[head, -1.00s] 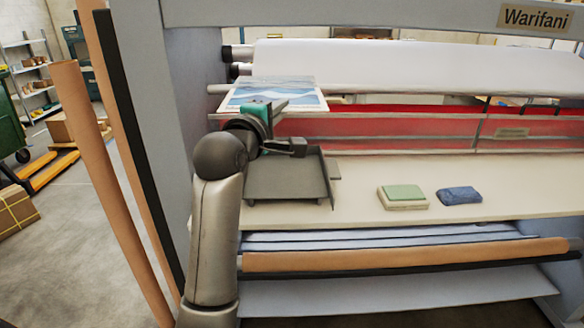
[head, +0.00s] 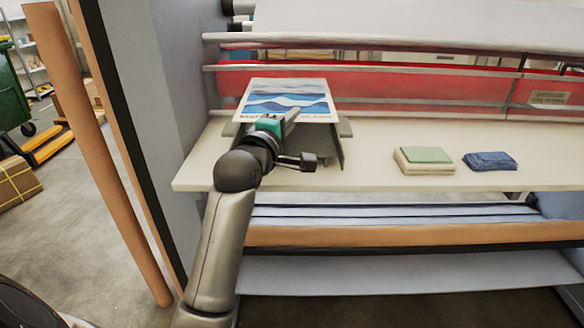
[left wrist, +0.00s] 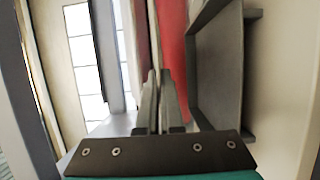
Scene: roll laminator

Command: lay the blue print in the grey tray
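The blue print (head: 287,98), a pale sheet with blue waves, is held out flat by its near edge. My left gripper (head: 291,115) is shut on that edge. The print is above the back part of the grey tray (head: 335,152) and hides much of it. The print looks raised above the tray; the exact gap cannot be told. In the left wrist view my fingers (left wrist: 160,97) are close together, with the print seen nearly edge-on, and the grey tray (left wrist: 222,70) is to their right. My right gripper is not in view.
The tray stands on a cream table (head: 375,180) of the laminator. A green-topped pad (head: 425,157) and a dark blue cloth (head: 490,161) lie to the right. Rollers and a red band (head: 400,88) run behind. A grey side frame (head: 150,90) stands at left.

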